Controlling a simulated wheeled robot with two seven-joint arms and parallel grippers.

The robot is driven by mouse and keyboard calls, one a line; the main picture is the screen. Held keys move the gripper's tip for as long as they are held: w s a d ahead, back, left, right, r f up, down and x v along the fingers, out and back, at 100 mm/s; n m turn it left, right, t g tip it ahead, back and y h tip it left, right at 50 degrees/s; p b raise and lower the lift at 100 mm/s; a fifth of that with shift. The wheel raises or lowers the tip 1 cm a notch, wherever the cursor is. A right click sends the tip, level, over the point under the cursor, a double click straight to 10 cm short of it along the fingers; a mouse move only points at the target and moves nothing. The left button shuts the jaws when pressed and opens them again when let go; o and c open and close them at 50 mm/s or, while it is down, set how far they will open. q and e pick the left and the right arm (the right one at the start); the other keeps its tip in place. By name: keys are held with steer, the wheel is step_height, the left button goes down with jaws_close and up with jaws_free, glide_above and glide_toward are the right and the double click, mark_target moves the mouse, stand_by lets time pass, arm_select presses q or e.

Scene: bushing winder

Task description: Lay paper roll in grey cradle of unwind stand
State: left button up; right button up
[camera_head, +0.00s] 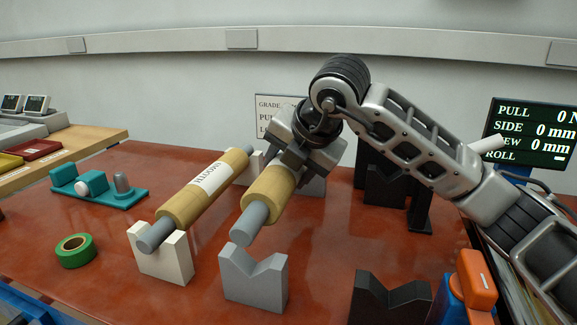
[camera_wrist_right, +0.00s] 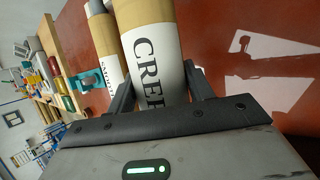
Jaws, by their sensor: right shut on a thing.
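A tan paper roll (camera_head: 269,194) with a grey core is held by my right gripper (camera_head: 291,158). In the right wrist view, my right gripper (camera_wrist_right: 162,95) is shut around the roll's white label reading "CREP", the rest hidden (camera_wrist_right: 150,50). The roll's near core end hangs just above the V notch of the front grey cradle block (camera_head: 253,282), seemingly apart from it. A rear grey block (camera_head: 313,185) is partly hidden behind the gripper. My left gripper is out of view.
A second roll, labelled "SMOOTH" (camera_head: 188,206), lies in white V blocks (camera_head: 165,258) close to the left. Black V blocks (camera_head: 388,300) stand to the right. Green tape (camera_head: 75,251) and a teal holder (camera_head: 98,189) lie left. An orange-topped device (camera_head: 472,280) stands front right.

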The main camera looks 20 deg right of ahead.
steer(key=shift+f+b, duration=1.5)
steer(key=shift+f, duration=0.2)
steer(key=shift+f+b, duration=0.65)
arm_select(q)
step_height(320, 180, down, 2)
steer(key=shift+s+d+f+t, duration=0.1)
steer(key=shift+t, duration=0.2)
arm_select(e)
steer(key=shift+f, duration=0.15)
arm_select(q)
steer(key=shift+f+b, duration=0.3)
steer(key=shift+b, duration=0.3)
arm_select(e)
steer(key=shift+f, duration=0.45)
steer(key=o, duration=1.5)
steer(key=shift+f, duration=0.1)
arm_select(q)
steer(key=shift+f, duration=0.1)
